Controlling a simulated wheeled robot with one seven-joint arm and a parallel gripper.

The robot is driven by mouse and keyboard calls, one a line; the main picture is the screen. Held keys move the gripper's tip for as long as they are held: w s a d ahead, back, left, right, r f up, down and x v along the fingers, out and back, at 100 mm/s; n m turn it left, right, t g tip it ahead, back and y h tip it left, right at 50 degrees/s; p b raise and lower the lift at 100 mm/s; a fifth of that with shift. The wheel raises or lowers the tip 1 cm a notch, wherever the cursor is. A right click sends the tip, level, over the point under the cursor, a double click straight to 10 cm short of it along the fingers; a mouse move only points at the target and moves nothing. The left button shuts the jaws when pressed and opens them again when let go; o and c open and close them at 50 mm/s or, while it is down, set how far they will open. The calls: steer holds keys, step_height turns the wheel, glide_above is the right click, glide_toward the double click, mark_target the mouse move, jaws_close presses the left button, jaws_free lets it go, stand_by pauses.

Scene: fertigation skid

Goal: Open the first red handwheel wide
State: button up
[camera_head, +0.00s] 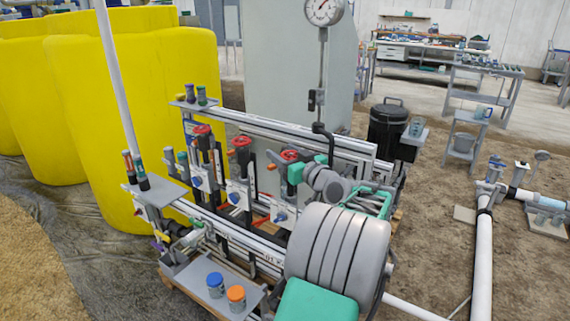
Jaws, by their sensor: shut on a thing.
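Three red handwheels stand in a row on the skid: a left one (202,130), a middle one (241,142) and a right one (290,155), nearest my arm. I cannot tell from the picture which is called the first. My gripper (288,168), with teal parts, is at the right handwheel and is shut on it. The gripper and wrist hide part of that wheel's near right side. The fingertips are small and hard to make out. The left and middle wheels are clear of my gripper.
Blue-knobbed valves (233,197) sit below the wheels, between metal rails (290,133). A pressure gauge (323,11) rises behind. Jars, one blue-lidded (215,280) and one orange-lidded (236,294), stand on a front shelf. Yellow tanks (130,110) stand left; a white pipe (482,255) runs at right.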

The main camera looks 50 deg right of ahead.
steer(key=o, duration=1.4)
steer(key=v, duration=0.7)
steer(key=shift+s+a, duration=0.15)
steer(key=shift+s, duration=0.2)
steer(key=shift+a, duration=0.1)
